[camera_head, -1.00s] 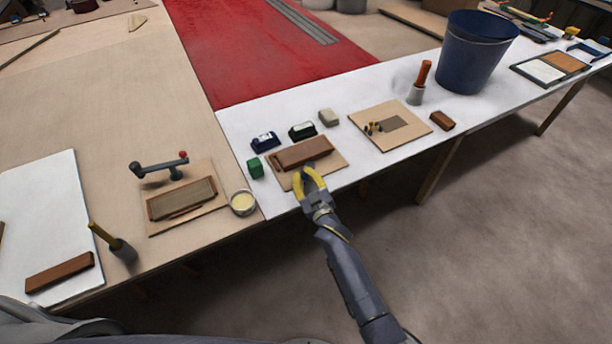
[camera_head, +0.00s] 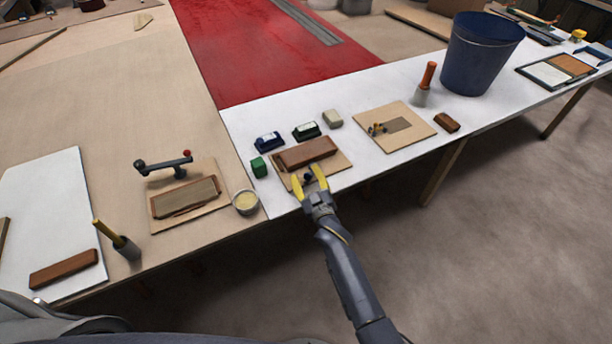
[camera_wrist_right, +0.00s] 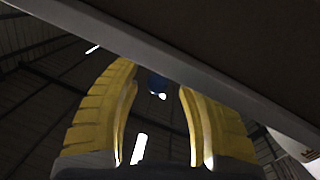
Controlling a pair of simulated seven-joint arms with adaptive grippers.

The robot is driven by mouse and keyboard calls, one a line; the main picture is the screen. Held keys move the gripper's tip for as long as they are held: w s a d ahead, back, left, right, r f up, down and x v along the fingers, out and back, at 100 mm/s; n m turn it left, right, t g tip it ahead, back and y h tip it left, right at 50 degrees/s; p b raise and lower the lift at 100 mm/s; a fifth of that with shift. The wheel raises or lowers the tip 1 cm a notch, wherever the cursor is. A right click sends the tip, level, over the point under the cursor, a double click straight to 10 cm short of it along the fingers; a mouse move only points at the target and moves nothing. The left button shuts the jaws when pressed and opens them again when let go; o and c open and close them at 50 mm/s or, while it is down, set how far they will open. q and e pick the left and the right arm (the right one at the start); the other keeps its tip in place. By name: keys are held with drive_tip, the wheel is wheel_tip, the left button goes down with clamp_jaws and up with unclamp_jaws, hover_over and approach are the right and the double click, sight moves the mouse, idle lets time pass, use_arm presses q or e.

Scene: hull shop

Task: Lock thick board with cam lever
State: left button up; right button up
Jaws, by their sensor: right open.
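A thick brown board (camera_head: 306,152) lies on a small plywood base (camera_head: 336,163) near the front edge of the white table. My right gripper (camera_head: 310,177), with yellow fingers, is open at the front edge of this base. A small dark blue knob (camera_head: 308,178) shows between its fingers, with a gap on both sides. In the right wrist view the blue knob (camera_wrist_right: 157,84) hangs between the open fingers (camera_wrist_right: 157,95), below a dark slanting edge. The rest of the lever is hidden. My left gripper is not in view.
Left of the base stand a green block (camera_head: 259,167) and a round tin (camera_head: 246,202). Two stamp-like blocks (camera_head: 306,131) and a grey block (camera_head: 333,118) stand behind. Another fixture has a red-knobbed lever (camera_head: 164,165). A bucket (camera_head: 480,52) stands right.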

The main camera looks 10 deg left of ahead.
drive_tip(key=v, duration=1.2)
idle(0.3)
